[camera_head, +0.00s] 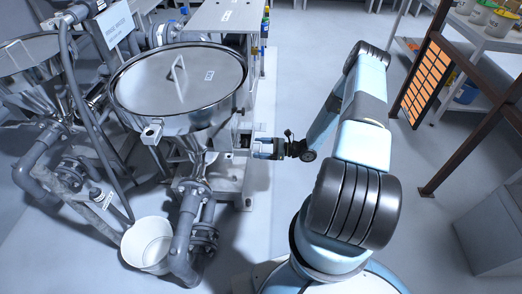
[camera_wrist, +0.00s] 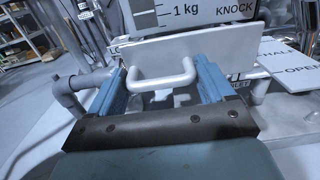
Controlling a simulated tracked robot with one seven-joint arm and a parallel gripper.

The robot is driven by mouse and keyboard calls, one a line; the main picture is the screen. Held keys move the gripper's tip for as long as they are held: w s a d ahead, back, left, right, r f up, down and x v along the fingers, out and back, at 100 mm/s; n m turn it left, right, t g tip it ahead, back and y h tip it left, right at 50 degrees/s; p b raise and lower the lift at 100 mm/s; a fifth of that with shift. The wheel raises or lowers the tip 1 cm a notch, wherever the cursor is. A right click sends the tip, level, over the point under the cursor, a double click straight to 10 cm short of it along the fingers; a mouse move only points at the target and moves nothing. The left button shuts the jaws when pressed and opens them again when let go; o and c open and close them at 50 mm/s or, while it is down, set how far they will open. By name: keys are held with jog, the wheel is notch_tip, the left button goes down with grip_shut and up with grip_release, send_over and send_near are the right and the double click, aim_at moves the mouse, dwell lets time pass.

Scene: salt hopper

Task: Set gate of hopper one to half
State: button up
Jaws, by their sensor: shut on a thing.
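In the wrist view, a pale U-shaped handle (camera_wrist: 160,84) stands out from a flat white gate plate (camera_wrist: 215,42). My gripper (camera_wrist: 160,68) is shut on this handle, with one blue finger at each end of it. In the head view my gripper (camera_head: 256,149) is at the right side of the lidded steel hopper (camera_head: 180,90), low beside its frame; the handle is too small to make out there. A panel marked "1 kg" and "KNOCK" (camera_wrist: 190,11) is above the plate. Lettering below the handle is partly hidden. I cannot read the gate's position.
A white bucket (camera_head: 148,245) stands below the hopper, beside grey pipes. A second steel hopper (camera_head: 35,55) is at far left. A brown-framed orange rack (camera_head: 430,80) stands at right. Clear floor lies between.

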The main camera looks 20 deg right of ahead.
jog(key=shift+w+a, duration=0.15)
jog(key=shift+a, duration=0.15)
jog(key=o, duration=1.4)
jog(key=v, duration=1.3)
jog(key=shift+d+f, duration=0.15)
jog(key=shift+d, duration=0.2)
